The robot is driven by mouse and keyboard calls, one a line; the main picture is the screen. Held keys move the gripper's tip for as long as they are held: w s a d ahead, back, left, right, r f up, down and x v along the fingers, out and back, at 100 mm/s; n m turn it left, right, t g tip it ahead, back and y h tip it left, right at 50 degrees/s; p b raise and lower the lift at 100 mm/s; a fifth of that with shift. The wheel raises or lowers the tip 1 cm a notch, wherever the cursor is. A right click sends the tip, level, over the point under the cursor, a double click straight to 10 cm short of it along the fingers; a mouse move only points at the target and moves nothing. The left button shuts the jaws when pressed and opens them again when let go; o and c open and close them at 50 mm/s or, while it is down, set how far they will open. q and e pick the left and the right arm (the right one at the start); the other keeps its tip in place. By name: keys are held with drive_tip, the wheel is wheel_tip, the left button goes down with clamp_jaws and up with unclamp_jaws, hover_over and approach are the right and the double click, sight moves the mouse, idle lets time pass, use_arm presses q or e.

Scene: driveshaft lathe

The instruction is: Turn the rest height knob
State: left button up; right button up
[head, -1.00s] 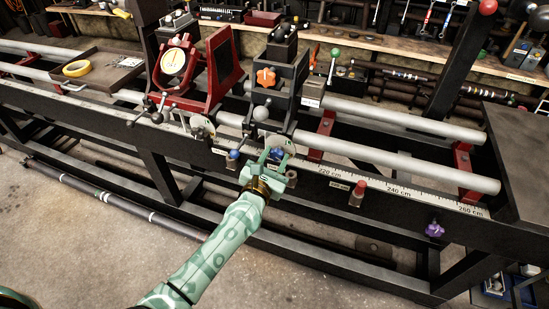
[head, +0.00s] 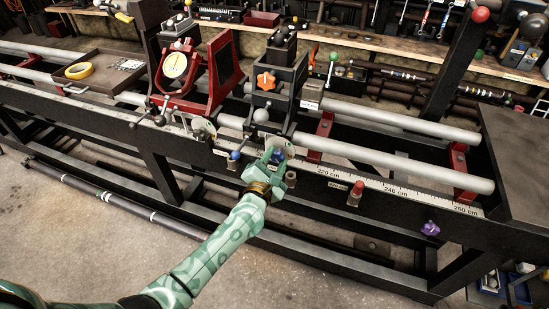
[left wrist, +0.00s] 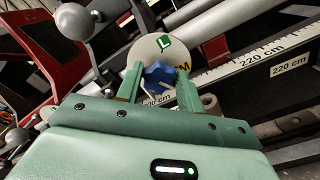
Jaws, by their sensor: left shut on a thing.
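A blue star-shaped knob (left wrist: 158,76) sits in front of a pale round dial (left wrist: 148,48) with a green L mark and a partly hidden yellow M mark. My left gripper (left wrist: 160,85) has one finger on each side of this knob and is shut on it. In the head view the left gripper (head: 273,157) is at the front rail below the black rest, and the blue knob (head: 280,154) is partly covered by the fingers. An orange star knob (head: 266,81) is higher on the black rest. My right gripper is not in view.
A second blue knob (head: 235,155) is close at left. A red knob (head: 357,188) and a purple knob (head: 430,228) are farther right along the rail.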

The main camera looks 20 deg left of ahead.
use_arm(q)
drive_tip(key=m+p, duration=0.1)
drive_tip(key=m, duration=0.4)
drive_tip(key=shift+d+f+m+p, duration=0.1)
drive_tip(key=shift+f+m+p, duration=0.05)
drive_tip(key=shift+m+p, duration=0.2)
drive_tip(key=shift+f+m+p, duration=0.15)
drive_tip(key=shift+m+p, duration=0.45)
drive_tip(key=shift+m, duration=1.55)
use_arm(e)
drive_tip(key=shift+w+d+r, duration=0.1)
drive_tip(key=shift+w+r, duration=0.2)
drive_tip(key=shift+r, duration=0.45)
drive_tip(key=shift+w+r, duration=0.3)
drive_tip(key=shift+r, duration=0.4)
use_arm(q)
drive_tip(key=shift+s, duration=0.1)
drive_tip(key=o, duration=1)
